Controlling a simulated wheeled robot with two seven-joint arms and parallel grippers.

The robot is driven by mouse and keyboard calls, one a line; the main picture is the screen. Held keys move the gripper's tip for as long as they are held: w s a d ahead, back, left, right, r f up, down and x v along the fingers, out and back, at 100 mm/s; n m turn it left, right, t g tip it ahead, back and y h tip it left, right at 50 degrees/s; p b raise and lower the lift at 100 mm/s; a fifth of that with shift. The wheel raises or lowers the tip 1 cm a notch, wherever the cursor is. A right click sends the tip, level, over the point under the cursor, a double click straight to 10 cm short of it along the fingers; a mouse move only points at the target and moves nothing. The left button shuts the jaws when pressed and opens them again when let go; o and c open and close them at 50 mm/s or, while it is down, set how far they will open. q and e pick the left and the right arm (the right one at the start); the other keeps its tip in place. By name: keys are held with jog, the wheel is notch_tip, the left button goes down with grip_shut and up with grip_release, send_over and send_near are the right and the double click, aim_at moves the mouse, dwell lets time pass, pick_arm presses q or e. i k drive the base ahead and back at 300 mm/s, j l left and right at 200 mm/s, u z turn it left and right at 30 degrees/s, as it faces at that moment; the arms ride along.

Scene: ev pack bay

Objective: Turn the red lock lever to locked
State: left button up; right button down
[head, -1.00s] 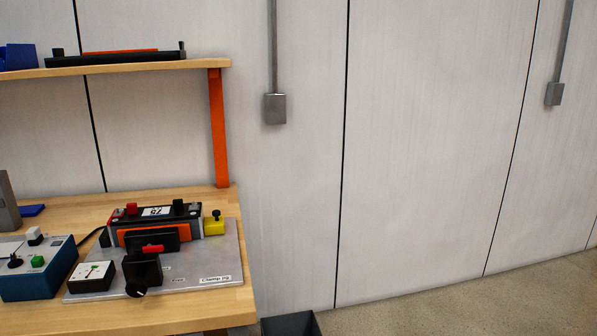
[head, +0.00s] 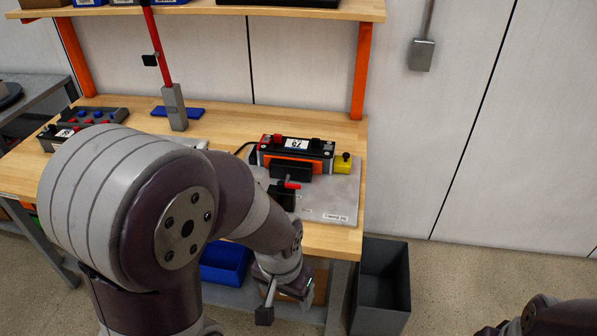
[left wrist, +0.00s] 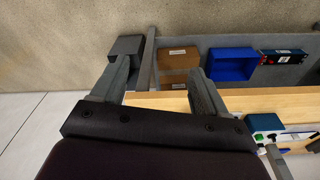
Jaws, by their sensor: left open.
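The red lock lever (head: 291,184) shows in the head view on the fixture plate (head: 341,194), at the front of the black and orange battery module (head: 297,147). It looks roughly sideways; its exact setting is too small to tell. My left gripper (head: 285,308) is open and empty, in front of the bench's front edge and below the bench top, well apart from the lever. In the left wrist view its two fingers (left wrist: 160,78) stand wide apart with nothing between them. The lever does not show there. My left arm hides the fixture's left part. My right gripper is out of view.
The wooden bench top (head: 230,115) lies between gripper and fixture. A dark grey bin (head: 381,290) stands on the floor at the bench's right end. A blue bin (head: 225,262) is on the lower shelf. A red pole in a grey block (head: 175,107) stands behind.

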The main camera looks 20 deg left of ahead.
aim_at(282, 185)
jog(key=i+u, duration=0.1)
jog(key=u, duration=0.8)
jog(key=i+l+u, duration=0.1)
jog(key=u, duration=0.35)
jog(key=l+u, duration=0.15)
jog(key=u, duration=0.3)
jog(key=l+u, duration=0.1)
jog(key=u, duration=0.35)
jog(key=l+u, duration=0.15)
jog(key=u, duration=0.3)
jog(key=l+u, duration=0.15)
jog(key=u, duration=0.3)
